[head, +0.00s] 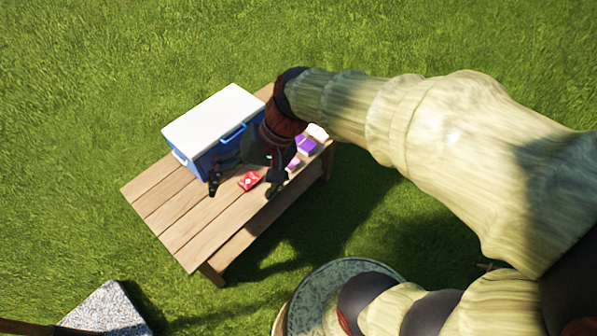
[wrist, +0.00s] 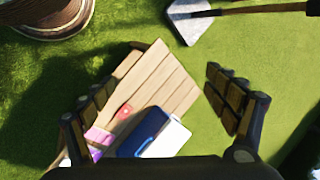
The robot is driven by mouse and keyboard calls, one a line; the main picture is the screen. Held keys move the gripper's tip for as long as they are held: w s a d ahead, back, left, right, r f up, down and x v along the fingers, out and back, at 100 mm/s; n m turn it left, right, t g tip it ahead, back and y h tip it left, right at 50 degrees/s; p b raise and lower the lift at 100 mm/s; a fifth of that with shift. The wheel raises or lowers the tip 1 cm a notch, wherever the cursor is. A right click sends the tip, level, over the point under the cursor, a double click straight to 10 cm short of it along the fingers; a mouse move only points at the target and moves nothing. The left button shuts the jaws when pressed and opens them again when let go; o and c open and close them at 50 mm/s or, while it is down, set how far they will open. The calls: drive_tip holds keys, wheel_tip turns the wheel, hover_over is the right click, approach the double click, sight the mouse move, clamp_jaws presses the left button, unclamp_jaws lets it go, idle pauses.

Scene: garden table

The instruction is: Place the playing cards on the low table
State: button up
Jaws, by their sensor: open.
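In the wrist view the red box (wrist: 125,112) lies left of centre, between the fingers but nearer the left one. My gripper (head: 245,186) is open and empty, its fingers spread to either side of the box in the head view. It appears to be above the tabletop; the exact height is unclear. A round, grey-topped stand (head: 330,275) is partly hidden behind my arm. I cannot tell which surface is the low table.
A blue cooler with a white lid (head: 215,120) stands on the wooden table beside the cards. Purple and pink items (head: 304,145) lie at the table's right end. A pale grey slab (head: 108,308) is on the grass at lower left. The table's near-left end is clear.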

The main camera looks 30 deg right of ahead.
drive_tip(key=s+d+r+n+t+h, duration=0.4)
drive_tip(key=s+d+r+h, duration=0.1)
drive_tip(key=d, duration=0.5)
drive_tip(key=shift+s+r+h, duration=0.3)
drive_tip(key=shift+s+r, duration=0.45)
drive_tip(key=shift+s, duration=0.05)
drive_tip(key=shift+d, duration=0.1)
drive_tip(key=shift+c, duration=1.1)
